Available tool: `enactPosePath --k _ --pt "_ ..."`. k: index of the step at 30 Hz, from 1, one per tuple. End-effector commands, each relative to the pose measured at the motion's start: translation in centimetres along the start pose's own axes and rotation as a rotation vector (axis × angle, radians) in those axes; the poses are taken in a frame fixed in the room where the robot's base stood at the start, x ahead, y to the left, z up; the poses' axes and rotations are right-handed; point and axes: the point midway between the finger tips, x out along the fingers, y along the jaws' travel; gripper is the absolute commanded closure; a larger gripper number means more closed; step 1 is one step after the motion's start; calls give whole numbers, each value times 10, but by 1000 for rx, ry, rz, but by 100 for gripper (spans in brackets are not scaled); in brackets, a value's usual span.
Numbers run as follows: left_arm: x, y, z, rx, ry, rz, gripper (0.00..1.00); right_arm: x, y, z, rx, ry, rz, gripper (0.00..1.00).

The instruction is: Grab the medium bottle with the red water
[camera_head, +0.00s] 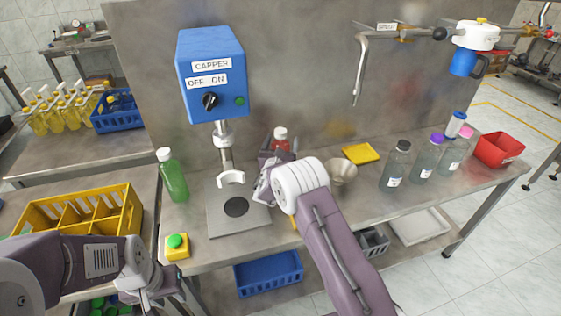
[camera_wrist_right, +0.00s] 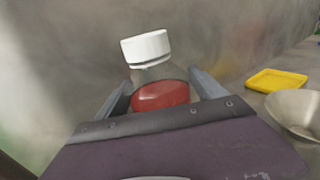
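A clear bottle with red liquid and a white cap (camera_head: 280,140) stands on the bench, right of the capper, partly hidden behind my right gripper (camera_head: 268,170). In the right wrist view the bottle with red liquid (camera_wrist_right: 160,92) is between the two fingers of my right gripper (camera_wrist_right: 160,95). Its lower part is hidden by the gripper body. The fingers lie close along both sides; whether they press on it I cannot tell. My left gripper (camera_head: 153,294) is low at the front left, away from the bottle, and its fingers are unclear.
The blue capper (camera_head: 211,75) stands left of the bottle. A metal funnel bowl (camera_head: 340,172) and yellow tray (camera_head: 360,153) are on the right. A green bottle (camera_head: 172,178) stands at left. Several bottles and a red bin (camera_head: 498,149) are far right.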

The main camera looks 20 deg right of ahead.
Motion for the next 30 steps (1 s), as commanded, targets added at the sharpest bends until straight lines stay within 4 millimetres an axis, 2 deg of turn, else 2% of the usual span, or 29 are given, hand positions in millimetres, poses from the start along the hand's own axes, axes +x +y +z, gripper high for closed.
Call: enactPosePath --k 1,6,8,19,26,30 --pt "0 0 0 0 0 0 64 0 0 0 0 0 0 38" --pt "0 0 0 0 0 0 64 0 0 0 0 0 0 86" --pt "0 0 0 0 0 0 64 0 0 0 0 0 0 100" --pt "0 0 0 0 0 0 64 0 0 8 2 -4 0 100" --pt "0 0 0 0 0 0 64 0 0 40 4 -6 -1 100" --pt "2 0 0 0 0 0 64 -7 -24 57 1 -3 -4 100"
